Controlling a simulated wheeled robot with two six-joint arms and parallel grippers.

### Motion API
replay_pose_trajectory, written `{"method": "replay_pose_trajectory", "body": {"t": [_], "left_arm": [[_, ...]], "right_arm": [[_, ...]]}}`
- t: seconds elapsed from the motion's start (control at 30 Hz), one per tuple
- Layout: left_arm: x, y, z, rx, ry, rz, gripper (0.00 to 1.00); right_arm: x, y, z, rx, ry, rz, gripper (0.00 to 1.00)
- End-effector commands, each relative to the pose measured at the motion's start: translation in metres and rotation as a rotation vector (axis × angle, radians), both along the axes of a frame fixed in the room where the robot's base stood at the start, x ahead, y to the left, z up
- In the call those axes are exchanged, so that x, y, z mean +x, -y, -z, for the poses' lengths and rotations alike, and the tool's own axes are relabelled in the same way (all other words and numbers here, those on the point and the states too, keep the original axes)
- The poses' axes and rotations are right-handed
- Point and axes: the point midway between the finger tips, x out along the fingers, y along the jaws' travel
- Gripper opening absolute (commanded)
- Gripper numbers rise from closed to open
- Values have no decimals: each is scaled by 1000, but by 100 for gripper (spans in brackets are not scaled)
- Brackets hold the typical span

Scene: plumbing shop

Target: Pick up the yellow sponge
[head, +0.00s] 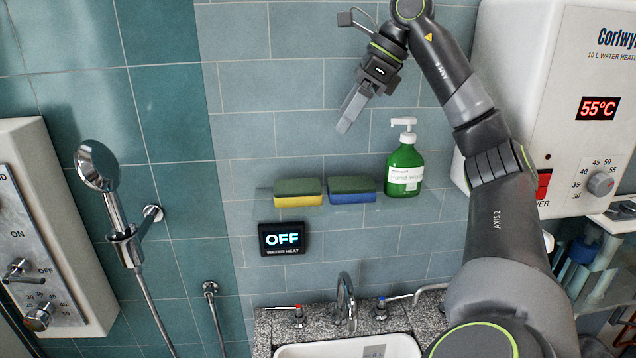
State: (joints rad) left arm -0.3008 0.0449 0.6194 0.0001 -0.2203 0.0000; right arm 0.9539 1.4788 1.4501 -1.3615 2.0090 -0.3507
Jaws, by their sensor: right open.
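The yellow sponge (298,200) has a dark green scouring top and lies on a clear wall shelf (262,193) above the sink. A blue sponge (352,197) with a similar green top lies just to its right. My right gripper (345,127) is above the shelf, up and to the right of the yellow sponge, pointing down and left. It is apart from everything and holds nothing. Its fingers overlap in this view, so the gap between them is hard to see. My left gripper is not in view.
A green hand wash bottle (404,170) stands at the shelf's right. Below are an OFF display (282,239), a faucet (346,297) and a sink (300,350). A water heater (560,60) is at right, a shower head (97,165) at left. The wall above the sponges is clear.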

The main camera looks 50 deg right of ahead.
Motion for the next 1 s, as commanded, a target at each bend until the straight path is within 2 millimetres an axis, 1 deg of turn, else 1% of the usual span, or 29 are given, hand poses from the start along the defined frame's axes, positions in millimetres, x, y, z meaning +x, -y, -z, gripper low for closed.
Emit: {"method": "replay_pose_trajectory", "body": {"t": [0.07, 0.17, 0.23, 0.33, 0.37, 0.4, 0.47, 0.6, 0.77, 0.87, 1.0], "left_arm": [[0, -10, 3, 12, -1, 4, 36], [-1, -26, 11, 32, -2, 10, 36], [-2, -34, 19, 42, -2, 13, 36], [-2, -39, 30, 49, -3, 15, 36], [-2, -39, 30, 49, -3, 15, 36], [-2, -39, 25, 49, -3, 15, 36], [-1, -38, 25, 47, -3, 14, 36], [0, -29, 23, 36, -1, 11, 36], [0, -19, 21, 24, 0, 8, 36], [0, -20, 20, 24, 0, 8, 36], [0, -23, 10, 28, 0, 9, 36]], "right_arm": [[0, 0, 2, -5, 2, 3, 75], [4, -3, 14, -6, 3, 3, 75], [8, -8, 26, -5, 3, 1, 75], [17, -14, 46, -5, 2, 1, 75], [20, -16, 50, -5, 0, 2, 75], [23, -19, 54, -7, -2, 3, 75], [27, -23, 65, -6, -3, 4, 75], [38, -31, 87, -6, -2, 3, 75], [45, -37, 101, -5, 2, 3, 75], [47, -38, 104, -5, 1, 4, 75], [54, -42, 116, -2, -2, 3, 75]]}}
